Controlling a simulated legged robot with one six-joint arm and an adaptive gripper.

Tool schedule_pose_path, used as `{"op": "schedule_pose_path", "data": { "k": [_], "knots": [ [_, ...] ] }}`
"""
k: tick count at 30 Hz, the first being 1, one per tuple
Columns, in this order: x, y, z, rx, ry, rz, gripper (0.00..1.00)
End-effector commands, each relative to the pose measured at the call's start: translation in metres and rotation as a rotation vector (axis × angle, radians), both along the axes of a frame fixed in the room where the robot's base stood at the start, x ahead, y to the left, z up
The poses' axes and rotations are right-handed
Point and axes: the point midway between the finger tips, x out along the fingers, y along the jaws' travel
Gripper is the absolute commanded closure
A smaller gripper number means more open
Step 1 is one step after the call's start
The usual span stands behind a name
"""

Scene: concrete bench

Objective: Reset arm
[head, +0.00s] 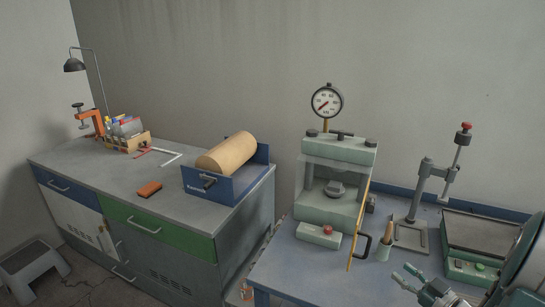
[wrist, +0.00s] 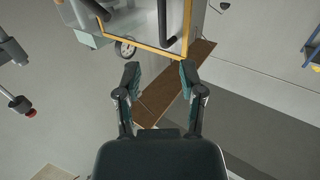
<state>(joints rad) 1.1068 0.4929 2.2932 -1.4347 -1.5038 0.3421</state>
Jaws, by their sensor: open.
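My gripper (head: 408,281) is at the lower right of the head view, over the front of the blue-grey bench (head: 285,272). In the wrist view my gripper (wrist: 160,72) has its two fingers spread apart, with nothing between them. It is open and empty. Part of my arm (head: 524,262) shows at the right edge of the head view. The wrist view looks tilted or upside down, with the yellow-edged press frame (wrist: 160,48) beyond the fingertips.
A press with a dial gauge (head: 340,165) stands behind my gripper. A cabinet (head: 100,175) bearing a paper roll (head: 226,152) is at left.

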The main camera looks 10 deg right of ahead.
Motion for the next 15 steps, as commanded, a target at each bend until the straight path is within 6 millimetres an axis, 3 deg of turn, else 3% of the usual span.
{"op": "schedule_pose_path", "data": {
  "k": [9, 15],
  "knots": [
    [0.062, 0.013, 0.041, -0.289, 0.181, -0.217, 0.49],
    [0.076, 0.030, 0.076, -0.393, 0.298, -0.384, 0.49]
  ]
}}
